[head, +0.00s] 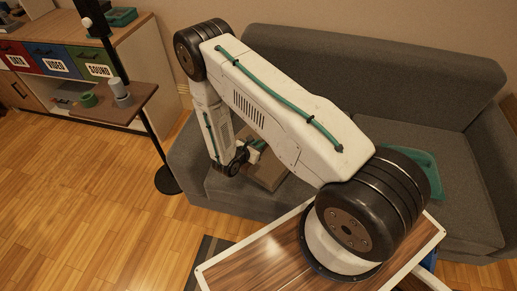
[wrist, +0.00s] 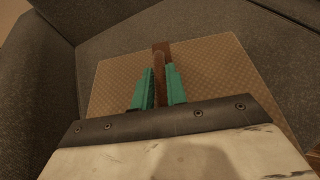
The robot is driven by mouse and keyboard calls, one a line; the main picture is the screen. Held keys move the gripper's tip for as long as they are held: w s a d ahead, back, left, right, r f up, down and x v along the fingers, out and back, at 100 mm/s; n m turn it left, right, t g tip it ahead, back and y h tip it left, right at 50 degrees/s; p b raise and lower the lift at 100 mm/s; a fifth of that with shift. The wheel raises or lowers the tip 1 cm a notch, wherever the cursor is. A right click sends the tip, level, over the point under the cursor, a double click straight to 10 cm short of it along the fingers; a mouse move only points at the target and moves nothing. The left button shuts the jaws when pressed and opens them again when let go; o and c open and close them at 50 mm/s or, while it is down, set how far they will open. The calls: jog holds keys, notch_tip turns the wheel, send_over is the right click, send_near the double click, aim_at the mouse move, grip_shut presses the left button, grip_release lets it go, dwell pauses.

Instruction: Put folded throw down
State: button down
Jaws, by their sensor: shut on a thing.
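The folded throw (wrist: 215,70) is a tan, finely patterned square with a brown strap (wrist: 160,58) standing up across its middle. My gripper (wrist: 158,78) has teal fingers and is shut on this strap. In the head view the throw (head: 268,178) is at the left part of the grey sofa's seat (head: 228,190), below my gripper (head: 254,150), partly hidden by my arm. The throw is level and at or just above the seat; I cannot tell whether it touches.
The sofa's left arm (wrist: 38,85) is close beside the throw. A teal item (head: 428,170) lies on the seat's right part. A stand with a small shelf (head: 118,103) and a cabinet (head: 60,58) with labelled drawers are at the left. The wooden floor between is clear.

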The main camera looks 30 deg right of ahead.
jog(key=shift+f, duration=1.35)
jog(key=shift+s+f, duration=0.1)
jog(key=c, duration=1.4)
grip_release()
